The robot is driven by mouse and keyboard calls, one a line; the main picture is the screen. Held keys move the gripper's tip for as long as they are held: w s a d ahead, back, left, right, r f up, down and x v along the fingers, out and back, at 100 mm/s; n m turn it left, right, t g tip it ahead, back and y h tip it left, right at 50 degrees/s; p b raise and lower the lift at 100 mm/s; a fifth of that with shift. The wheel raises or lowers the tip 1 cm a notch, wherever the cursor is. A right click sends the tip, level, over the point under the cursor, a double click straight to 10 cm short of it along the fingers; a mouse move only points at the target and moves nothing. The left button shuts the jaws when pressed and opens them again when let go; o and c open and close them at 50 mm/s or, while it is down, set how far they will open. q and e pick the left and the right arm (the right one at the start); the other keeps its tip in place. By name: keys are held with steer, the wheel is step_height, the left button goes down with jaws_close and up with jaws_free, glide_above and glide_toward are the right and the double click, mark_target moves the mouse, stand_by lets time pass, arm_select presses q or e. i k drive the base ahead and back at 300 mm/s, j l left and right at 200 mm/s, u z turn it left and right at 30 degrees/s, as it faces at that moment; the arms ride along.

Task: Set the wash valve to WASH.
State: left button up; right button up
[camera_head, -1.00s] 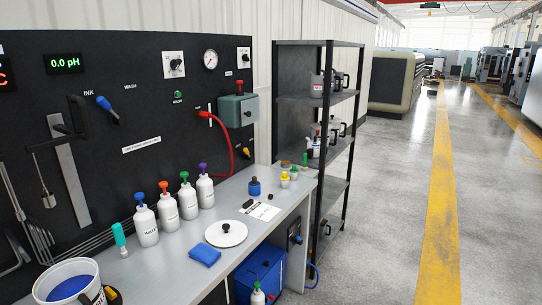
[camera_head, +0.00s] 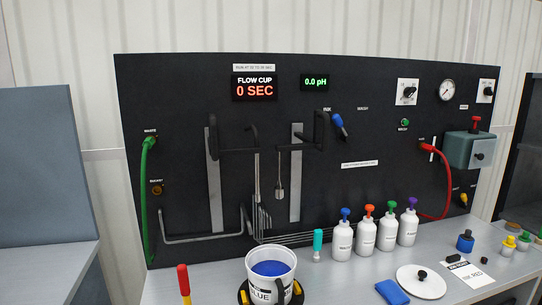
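A valve with a blue lever handle (camera_head: 339,124) is on the black wall panel (camera_head: 380,185), right of the flow cup display. Its lever slants from upper left to lower right. A small label reading INK is at its upper left, and another small label to its right is too blurred here to read for sure. A yellow-handled valve (camera_head: 463,198) is low at the panel's right end, with small unreadable labels near it. Neither of my grippers is in view.
The grey bench (camera_head: 340,283) below holds a bucket (camera_head: 271,265) with blue contents, several white bottles (camera_head: 341,243), a round white lid (camera_head: 421,284) and a blue cloth (camera_head: 392,292). Black brackets (camera_head: 232,151) stick out of the panel left of the blue lever. A red hose (camera_head: 443,185) hangs at right.

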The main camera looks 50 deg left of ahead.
mark_target(344, 137)
steer(key=u, duration=1.75)
steer(key=i+l+u, duration=0.15)
steer(key=l+u, duration=0.15)
steer(key=l, duration=0.15)
steer(key=i+l+u, duration=0.1)
steer(key=l+u, duration=0.5)
steer(key=l, duration=0.3)
